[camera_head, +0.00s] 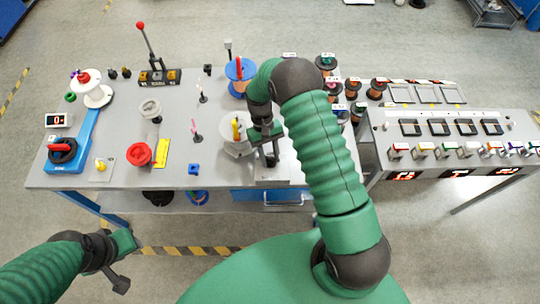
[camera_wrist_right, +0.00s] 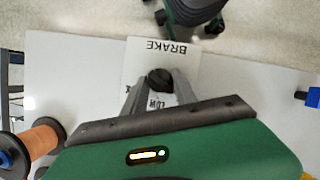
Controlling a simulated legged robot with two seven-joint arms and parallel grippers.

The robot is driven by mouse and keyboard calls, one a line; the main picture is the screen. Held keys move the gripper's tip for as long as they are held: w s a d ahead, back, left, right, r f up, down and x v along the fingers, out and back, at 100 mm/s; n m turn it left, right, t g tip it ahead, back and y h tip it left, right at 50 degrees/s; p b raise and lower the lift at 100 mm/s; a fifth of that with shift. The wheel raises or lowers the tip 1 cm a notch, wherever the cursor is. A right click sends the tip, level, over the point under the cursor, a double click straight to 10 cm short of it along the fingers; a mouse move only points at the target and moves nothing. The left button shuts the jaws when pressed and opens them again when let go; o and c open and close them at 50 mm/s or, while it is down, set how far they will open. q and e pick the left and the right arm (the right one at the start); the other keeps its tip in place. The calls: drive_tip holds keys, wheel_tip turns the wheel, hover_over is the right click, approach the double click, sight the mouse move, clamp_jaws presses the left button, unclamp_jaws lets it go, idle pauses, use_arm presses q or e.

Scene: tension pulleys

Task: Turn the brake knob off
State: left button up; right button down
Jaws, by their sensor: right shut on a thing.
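In the head view the right gripper (camera_head: 270,158) points down at the plate (camera_head: 272,178) near the table's front edge, and the knob is hidden there. My left gripper (camera_head: 122,262) is off the table at lower left. Its fingers are unclear.
Several wire spools (camera_head: 377,88) stand at the back right. A panel with switches (camera_head: 450,127) is at right. An orange spool (camera_wrist_right: 42,137) shows in the wrist view.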

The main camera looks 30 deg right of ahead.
drive_tip(key=shift+w, duration=0.1)
idle(0.4)
drive_tip(key=c, duration=1)
unclamp_jaws()
drive_tip(key=b+v, duration=0.1)
drive_tip(key=v, duration=1.6)
drive_tip(key=shift+a, duration=0.1)
